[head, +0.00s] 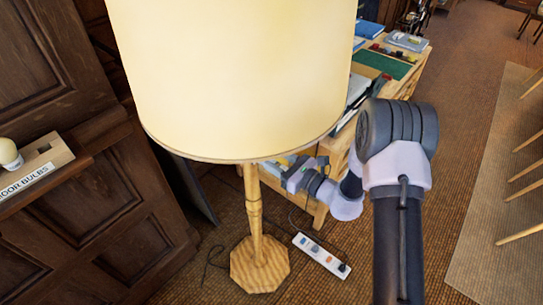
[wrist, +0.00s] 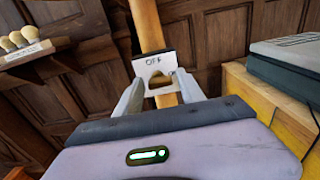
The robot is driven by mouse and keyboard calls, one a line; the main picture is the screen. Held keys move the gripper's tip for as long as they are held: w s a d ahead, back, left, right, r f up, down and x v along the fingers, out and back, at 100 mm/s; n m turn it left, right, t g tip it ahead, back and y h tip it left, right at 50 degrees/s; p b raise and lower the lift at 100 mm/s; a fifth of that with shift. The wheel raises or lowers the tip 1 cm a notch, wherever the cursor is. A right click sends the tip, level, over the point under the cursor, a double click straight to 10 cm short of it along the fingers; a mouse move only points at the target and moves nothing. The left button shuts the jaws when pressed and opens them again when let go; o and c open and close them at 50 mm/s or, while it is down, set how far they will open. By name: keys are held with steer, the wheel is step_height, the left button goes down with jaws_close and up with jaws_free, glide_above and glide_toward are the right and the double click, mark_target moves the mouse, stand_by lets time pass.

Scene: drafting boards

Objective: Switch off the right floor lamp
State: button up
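The floor lamp has a large cream shade (head: 240,70), a turned wooden pole (head: 254,205) and an octagonal wooden base (head: 259,265). The shade looks bright and warm. In the wrist view the pole (wrist: 148,25) carries a small pale plate marked OFF (wrist: 155,64) with a dark top edge. My gripper (wrist: 158,88) points at this plate, its two fingers apart with nothing clearly held. Whether the fingertips touch the plate is unclear. In the head view my gripper (head: 292,176) is just right of the pole, below the shade, its tips partly hidden.
A power strip (head: 321,256) and cables lie on the floor right of the base. A wooden table (head: 418,68) with books stands behind. A bulb rack (head: 40,163) is on dark panelling at left. A pale mat (head: 500,200) lies at right.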

jaws_close()
steer(key=shift+f+n+b, duration=0.1)
steer(key=shift+n+b, duration=0.3)
steer(key=shift+b, duration=0.1)
steer(key=shift+s+a+r+n+b, duration=0.1)
steer(key=shift+n+b, duration=3.85)
steer(key=shift+n, duration=0.25)
steer(key=shift+s+a+r+n+b, duration=0.1)
steer(key=shift+n+b, duration=3.8)
steer(key=shift+n, duration=0.6)
steer(key=shift+o, duration=1.5)
jaws_free()
